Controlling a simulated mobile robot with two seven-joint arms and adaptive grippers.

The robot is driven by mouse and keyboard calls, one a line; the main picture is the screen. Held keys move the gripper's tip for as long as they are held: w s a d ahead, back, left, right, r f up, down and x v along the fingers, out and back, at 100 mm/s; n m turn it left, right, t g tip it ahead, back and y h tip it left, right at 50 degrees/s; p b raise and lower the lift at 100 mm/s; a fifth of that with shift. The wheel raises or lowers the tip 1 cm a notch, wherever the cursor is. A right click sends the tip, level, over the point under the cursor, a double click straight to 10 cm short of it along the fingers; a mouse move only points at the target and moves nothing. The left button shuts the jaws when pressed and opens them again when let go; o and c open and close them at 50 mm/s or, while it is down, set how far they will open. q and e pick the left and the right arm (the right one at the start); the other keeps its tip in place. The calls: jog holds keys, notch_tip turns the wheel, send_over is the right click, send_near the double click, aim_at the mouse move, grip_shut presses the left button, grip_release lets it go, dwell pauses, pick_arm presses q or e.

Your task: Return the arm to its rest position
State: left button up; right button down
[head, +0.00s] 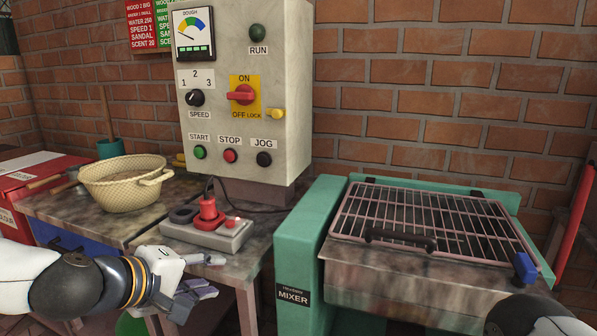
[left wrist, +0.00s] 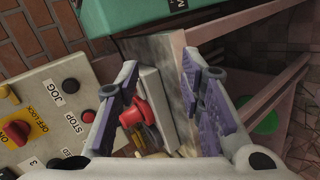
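My left arm comes in from the lower left of the head view. Its gripper (head: 197,292) is at the front edge of the worn table, just in front of and below the grey socket strip. In the left wrist view the left gripper (left wrist: 158,75) has its two purple-padded fingers wide apart. A red plug (left wrist: 133,112) shows between them in that picture, and nothing appears gripped. In the head view the red plug (head: 208,212) stands in the socket strip (head: 190,237). A piece of my right arm shows at the lower right corner; its gripper is out of view.
A control panel (head: 290,165) with a red rotary switch (head: 241,95) stands behind the strip. A woven basket (head: 125,184) sits on the table at left. The green mixer (head: 297,240) with a closed-looking grille (head: 430,215) stands at right. A red box (head: 30,180) is far left.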

pick_arm(q)
jog(key=s+d+f+m+g+y+p, duration=0.15)
jog(key=s+f+m+g, duration=0.35)
jog(key=s+f, duration=1.35)
jog(key=s+a+f+m+g+y, duration=0.1)
jog(key=s+a+f+g, duration=0.1)
jog(key=s, duration=0.7)
jog(key=s+a+f+m+g+y, duration=0.1)
jog(key=s+a+f+m+g, duration=0.1)
jog(key=s, duration=0.7)
jog(key=s+a+f+m+g+y+p, duration=0.1)
jog(key=s+a+f+g+y, duration=0.1)
jog(key=s, duration=0.7)
jog(key=shift+s+a+f+m+g, duration=0.35)
jog(key=shift+a+g, duration=0.35)
jog(key=shift+a, duration=0.4)
pick_arm(e)
jog(key=shift+t, duration=0.7)
jog(key=w+r, duration=0.3)
jog(key=shift+a+r, duration=0.1)
jog(key=shift+r, duration=0.1)
